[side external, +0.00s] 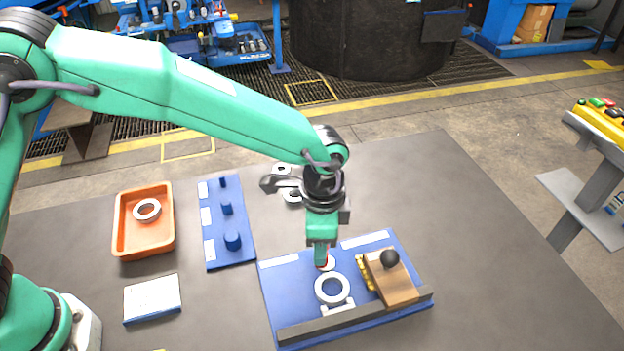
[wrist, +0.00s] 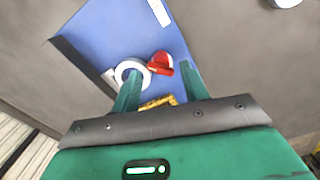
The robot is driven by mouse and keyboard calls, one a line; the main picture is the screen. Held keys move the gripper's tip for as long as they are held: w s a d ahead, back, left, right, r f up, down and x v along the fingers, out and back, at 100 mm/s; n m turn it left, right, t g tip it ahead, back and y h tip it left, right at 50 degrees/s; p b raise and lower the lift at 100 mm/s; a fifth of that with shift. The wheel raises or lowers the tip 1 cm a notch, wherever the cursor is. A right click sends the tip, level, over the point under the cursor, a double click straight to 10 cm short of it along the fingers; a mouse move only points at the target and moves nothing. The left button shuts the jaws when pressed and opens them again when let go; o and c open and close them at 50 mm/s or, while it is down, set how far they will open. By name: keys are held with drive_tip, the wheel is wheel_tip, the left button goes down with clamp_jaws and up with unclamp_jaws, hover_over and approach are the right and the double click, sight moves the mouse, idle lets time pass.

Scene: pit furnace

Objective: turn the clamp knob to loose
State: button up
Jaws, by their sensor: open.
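The clamp knob (wrist: 160,63) is red with a pale round part beside it. It stands on a blue board (wrist: 95,30). In the side external view only a sliver of the red knob (side external: 331,262) shows beside my gripper. My gripper (side external: 320,264) points down over the board at the knob. In the wrist view my gripper (wrist: 159,72) is open, with the knob lying between the lines of its two fingertips. I cannot tell whether the fingers touch it. A light grey ring (side external: 332,289) sits on the board just in front of the knob.
A wooden block (side external: 395,284) with a black ball handle (side external: 389,259) and a dark rail (side external: 350,320) are on the board. To the left are a peg board (side external: 224,222), an orange tray (side external: 145,244) holding a ring, and a white-topped block (side external: 152,298). The table's right side is clear.

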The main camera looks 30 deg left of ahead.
drive_tip(key=shift+r, duration=2.35)
wheel_tip(320, 180, up, 8)
drive_tip(key=shift+f, duration=0.1)
drive_tip(key=m, duration=0.3)
approach(329, 266)
drive_tip(key=shift+s+a+f, duration=0.1)
drive_tip(key=shift+a+f, duration=0.2)
drive_tip(key=shift+f, duration=0.75)
drive_tip(key=shift+w+a+f, duration=0.1)
drive_tip(key=shift+a+f, duration=0.2)
drive_tip(key=shift+f, duration=0.7)
drive_tip(key=shift+s+a+f, duration=0.1)
drive_tip(key=shift+a+f, duration=0.25)
drive_tip(key=shift+f, duration=0.7)
drive_tip(key=shift+c, duration=0.5)
drive_tip(key=c, duration=0.6)
